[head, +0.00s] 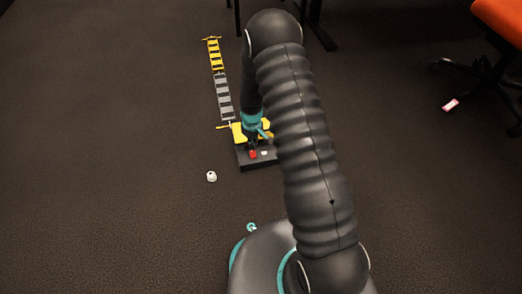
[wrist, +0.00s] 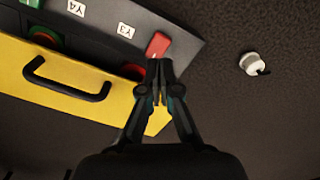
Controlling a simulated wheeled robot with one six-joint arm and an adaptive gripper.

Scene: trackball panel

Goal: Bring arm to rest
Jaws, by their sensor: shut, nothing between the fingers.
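The panel has a dark base (head: 260,165) that also shows in the wrist view (wrist: 185,28), with a yellow part (head: 237,133) carrying a black handle (wrist: 68,88). A red block-like control (wrist: 158,45) stands beside a label reading Y3; it shows as a red spot in the head view (head: 253,154). My gripper (wrist: 159,72) is shut and empty, its tips close to the red control. I cannot tell whether they touch. In the head view my gripper (head: 252,144) is over the panel, partly hidden by my arm, which also covers the panel's right side.
A small white object (head: 211,176) lies on the dark floor left of the panel; it also shows in the wrist view (wrist: 254,64). A yellow and grey ladder-like strip (head: 223,95) runs behind the panel. The left floor is clear.

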